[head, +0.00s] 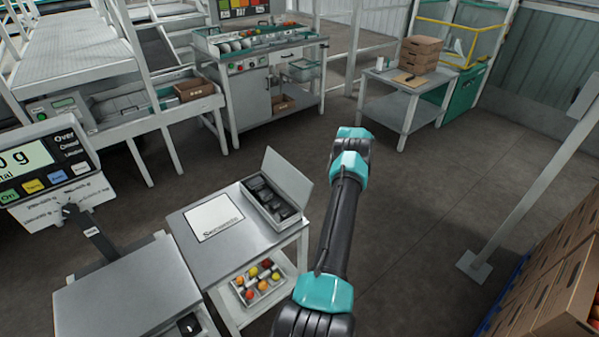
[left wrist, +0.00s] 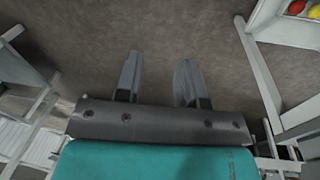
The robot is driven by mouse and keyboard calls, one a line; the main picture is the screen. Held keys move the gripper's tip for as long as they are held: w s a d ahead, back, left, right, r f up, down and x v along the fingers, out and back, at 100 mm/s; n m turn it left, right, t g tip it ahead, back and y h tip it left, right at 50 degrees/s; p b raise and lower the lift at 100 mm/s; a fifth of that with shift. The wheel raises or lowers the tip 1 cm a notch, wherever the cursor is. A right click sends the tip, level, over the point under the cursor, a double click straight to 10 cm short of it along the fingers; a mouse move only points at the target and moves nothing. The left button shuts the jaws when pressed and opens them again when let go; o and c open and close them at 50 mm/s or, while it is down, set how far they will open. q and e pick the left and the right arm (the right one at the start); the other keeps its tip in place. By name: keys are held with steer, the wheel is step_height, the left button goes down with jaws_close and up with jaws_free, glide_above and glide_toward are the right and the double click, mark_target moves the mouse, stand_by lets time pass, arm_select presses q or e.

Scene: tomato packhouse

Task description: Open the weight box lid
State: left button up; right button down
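The weight box (head: 268,208) sits on the small steel table, on its right part. Its grey lid (head: 288,178) stands raised and tilted at the box's back right edge, so the box is open. Several dark weights (head: 275,199) show inside. My left gripper (left wrist: 157,82) shows in the left wrist view, with two grey fingers apart and nothing between them, over bare floor. It does not show in the head view. An arm link of mine rises right of the box, apart from it; no right gripper shows.
A white printed sheet (head: 214,217) lies on the steel table (head: 193,250), left of the box. A tray of tomatoes (head: 262,283) is on its lower shelf. A scale (head: 125,292) stands at left. Cardboard boxes (head: 550,285) are stacked at right. Open floor lies behind the table.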

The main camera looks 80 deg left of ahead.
mark_target(288, 175)
arm_select(q)
steer(key=w+f+n+t+y, duration=0.3)
steer(key=w+n+y, duration=0.35)
steer(key=y, duration=0.25)
steer(key=s+d+r+n+g+y, duration=0.1)
steer(key=s+d+r+n+g, duration=0.3)
steer(key=s+d+g, duration=0.4)
steer(key=s+d+r+n+g+y, duration=0.2)
steer(key=s+d+r+n+g, duration=0.2)
steer(key=s+d+n+g, duration=0.3)
steer(key=s+d+g, duration=0.1)
steer(key=d+g, duration=0.4)
steer(key=d, duration=0.1)
steer(key=shift+s, duration=0.25)
steer(key=shift+a, duration=0.1)
steer(key=x, duration=1.7)
steer(key=shift+s, duration=0.2)
